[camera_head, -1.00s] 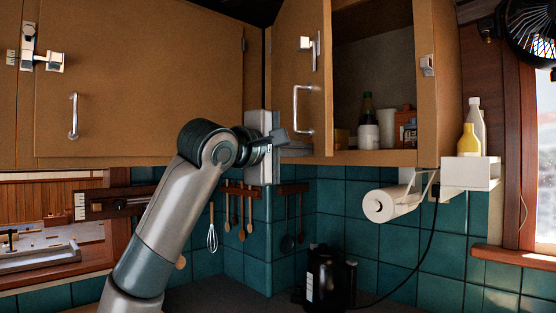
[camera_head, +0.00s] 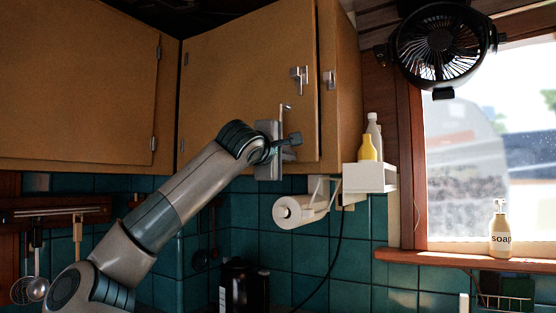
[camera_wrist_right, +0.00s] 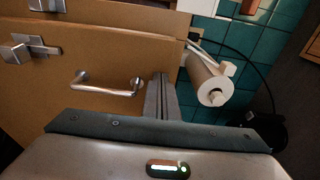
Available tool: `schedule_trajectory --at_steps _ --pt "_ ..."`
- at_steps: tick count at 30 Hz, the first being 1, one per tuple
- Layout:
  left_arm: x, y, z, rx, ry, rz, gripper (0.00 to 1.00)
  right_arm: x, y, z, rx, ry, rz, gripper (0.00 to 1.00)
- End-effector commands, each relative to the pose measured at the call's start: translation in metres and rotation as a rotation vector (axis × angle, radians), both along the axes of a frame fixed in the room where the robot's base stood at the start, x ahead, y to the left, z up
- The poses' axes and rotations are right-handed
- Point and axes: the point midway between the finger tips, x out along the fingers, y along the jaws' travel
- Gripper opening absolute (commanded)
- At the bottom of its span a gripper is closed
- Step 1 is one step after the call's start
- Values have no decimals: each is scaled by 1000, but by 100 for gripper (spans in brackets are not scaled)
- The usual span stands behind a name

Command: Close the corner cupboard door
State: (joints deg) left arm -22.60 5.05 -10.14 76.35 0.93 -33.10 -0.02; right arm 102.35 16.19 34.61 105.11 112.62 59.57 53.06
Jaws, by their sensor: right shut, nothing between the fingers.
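The corner cupboard door (camera_head: 235,75) is a tan wooden panel in the head view. It covers the opening, and the cupboard's inside is hidden. I cannot tell whether its edge is fully flush with the frame. A latch piece (camera_head: 299,80) sits on the door, near a catch (camera_head: 329,79) on the cupboard. My right gripper (camera_head: 290,142) is shut and empty at the door's lower right part. In the wrist view its fingers (camera_wrist_right: 163,98) are beside the metal door handle (camera_wrist_right: 106,86), not around it. My left gripper is out of view.
A paper towel roll (camera_head: 299,210) hangs below the cupboard. A white shelf (camera_head: 370,178) with bottles is to its right. A black fan (camera_head: 440,45) is at the upper right. A soap bottle (camera_head: 501,232) stands on the windowsill.

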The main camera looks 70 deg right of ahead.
Motion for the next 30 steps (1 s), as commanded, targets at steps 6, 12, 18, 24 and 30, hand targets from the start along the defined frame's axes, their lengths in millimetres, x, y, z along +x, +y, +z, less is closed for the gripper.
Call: schedule_trajectory --at_steps 6,12,18,24,30 --pt "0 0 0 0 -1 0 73 0 0 0 0 0 0 0" --pt "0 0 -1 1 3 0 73 1 3 0 0 0 0 0" --pt "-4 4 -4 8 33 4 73 5 15 -1 -1 -1 -1 0" --pt "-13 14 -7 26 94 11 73 -2 35 -2 0 -5 -8 0" --pt "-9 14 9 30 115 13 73 -31 52 -2 -1 -4 -7 0"
